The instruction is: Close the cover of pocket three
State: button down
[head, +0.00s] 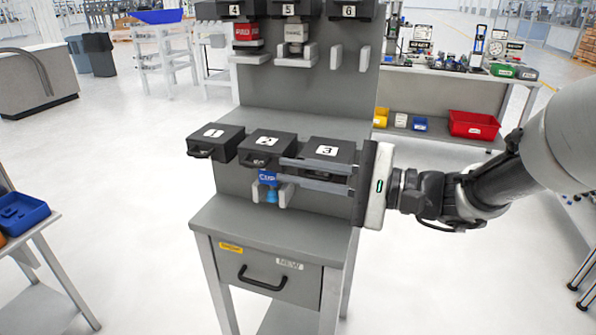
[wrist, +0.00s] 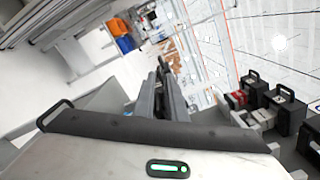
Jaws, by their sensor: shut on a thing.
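The black cover of pocket three (head: 330,150), marked 3, is at the right end of the lower row in the head view. Its top looks level, much like its neighbours. My gripper (head: 279,170) reaches in from the right, its two long grey fingers lying across the front of this cover. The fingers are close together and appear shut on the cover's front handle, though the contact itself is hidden. In the wrist view, my gripper's fingers (wrist: 163,75) run nearly side by side; the cover cannot be made out there.
Covers one (head: 215,140) and two (head: 267,146) stand just left, close to my fingertips. A blue cup item (head: 268,180) sits below cover two. Above are pockets four to six, with a red item (head: 247,33). A drawer (head: 265,275) is below.

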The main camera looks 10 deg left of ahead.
jog(key=shift+d+f, duration=0.1)
jog(key=shift+f, duration=0.4)
jog(key=c, duration=2)
grip_release()
jog(key=shift+o, duration=0.5)
jog(key=shift+w, duration=0.1)
jog(key=shift+r, duration=0.15)
jog(key=s+d+p, duration=0.1)
jog(key=d+p, duration=0.1)
jog(key=d, duration=1.5)
jog(key=shift+s+d, duration=0.15)
jog(key=shift+s, duration=0.05)
